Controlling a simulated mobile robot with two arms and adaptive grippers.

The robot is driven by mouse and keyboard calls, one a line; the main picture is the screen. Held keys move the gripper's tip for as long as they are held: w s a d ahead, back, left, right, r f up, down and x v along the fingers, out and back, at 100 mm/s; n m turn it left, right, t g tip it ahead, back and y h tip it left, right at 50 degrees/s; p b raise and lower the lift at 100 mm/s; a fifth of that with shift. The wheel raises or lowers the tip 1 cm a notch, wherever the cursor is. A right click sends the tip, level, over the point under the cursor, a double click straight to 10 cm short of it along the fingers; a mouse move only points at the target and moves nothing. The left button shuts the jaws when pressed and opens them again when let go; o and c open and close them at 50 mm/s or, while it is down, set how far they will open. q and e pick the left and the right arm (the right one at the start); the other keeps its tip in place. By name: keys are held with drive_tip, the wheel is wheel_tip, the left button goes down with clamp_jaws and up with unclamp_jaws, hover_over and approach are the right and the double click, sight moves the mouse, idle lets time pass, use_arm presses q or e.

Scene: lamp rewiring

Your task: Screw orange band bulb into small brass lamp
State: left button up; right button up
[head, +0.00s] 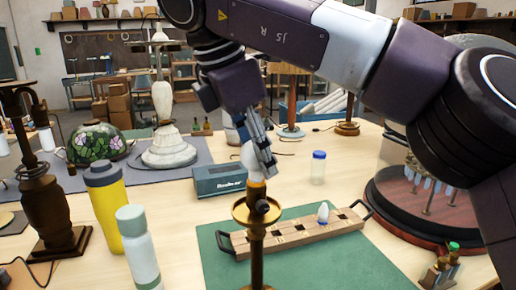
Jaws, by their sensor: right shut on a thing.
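The small brass lamp (256,240) stands upright on the green mat, with a round brass dish below its socket. A white bulb (252,160) sits upright above the lamp's socket; I take it to be the orange band bulb, though its band is not clear. My right gripper (260,158) comes down from above and is shut on this bulb, its fingers covering part of the glass. The bulb's base looks at or in the socket; I cannot tell how deep. My left gripper is not in view.
A wooden bulb rack (290,234) with one white bulb (323,212) lies on the green mat (350,262). A yellow tumbler (108,210) and a pale bottle (138,245) stand left of the lamp. A blue-grey box (219,181) and a blue-capped jar (318,168) are behind.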

drive_tip(key=shift+d+r+m+g+p, duration=0.15)
drive_tip(key=shift+r+m+g+p, duration=0.15)
drive_tip(key=shift+m+p, duration=0.55)
drive_tip(key=shift+f+m+h+p, duration=0.15)
drive_tip(key=shift+m+h+p, duration=0.15)
drive_tip(key=shift+m+p, duration=0.05)
drive_tip(key=shift+f, duration=0.2)
drive_tip(key=o, duration=1.2)
drive_tip(key=shift+o, duration=0.2)
drive_tip(key=shift+r, duration=0.1)
